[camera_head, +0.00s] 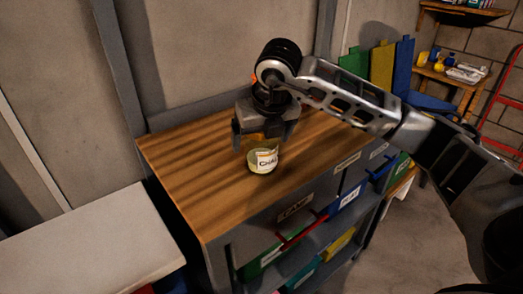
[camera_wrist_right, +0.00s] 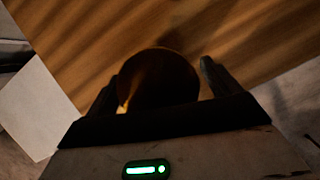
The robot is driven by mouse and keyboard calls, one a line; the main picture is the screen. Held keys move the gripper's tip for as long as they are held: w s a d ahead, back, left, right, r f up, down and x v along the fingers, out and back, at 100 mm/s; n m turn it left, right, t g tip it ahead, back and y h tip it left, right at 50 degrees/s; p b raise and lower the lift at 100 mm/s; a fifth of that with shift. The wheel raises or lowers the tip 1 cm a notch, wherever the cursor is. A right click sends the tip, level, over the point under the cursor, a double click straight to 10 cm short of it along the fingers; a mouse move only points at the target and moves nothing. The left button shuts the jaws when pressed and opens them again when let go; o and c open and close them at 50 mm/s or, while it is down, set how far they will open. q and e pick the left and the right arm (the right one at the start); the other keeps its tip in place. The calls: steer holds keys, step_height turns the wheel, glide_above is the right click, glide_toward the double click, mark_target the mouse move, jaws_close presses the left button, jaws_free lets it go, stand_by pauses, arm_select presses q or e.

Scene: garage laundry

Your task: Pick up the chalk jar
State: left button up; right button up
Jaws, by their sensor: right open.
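The chalk jar (camera_head: 263,161) is a small round jar with a pale label reading "CHAL…". It stands upright on the wooden top of the cabinet (camera_head: 195,190). In the right wrist view the jar (camera_wrist_right: 158,78) is a dark round shape between the two fingers of the right gripper (camera_wrist_right: 157,85). Whether the fingers touch it cannot be told. My left gripper is not in view.
The wooden top around the jar is clear. A white surface (camera_head: 90,240) stands at the lower left. Shelves with coloured bins (camera_head: 345,200) are below the top's front edge. A wall is close behind. A wooden table with small items (camera_head: 450,75) is at the far right.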

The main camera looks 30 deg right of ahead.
steer(key=shift+c, duration=0.3)
steer(key=c, duration=1.1)
steer(key=shift+r, duration=0.15)
steer(key=shift+c, duration=0.2)
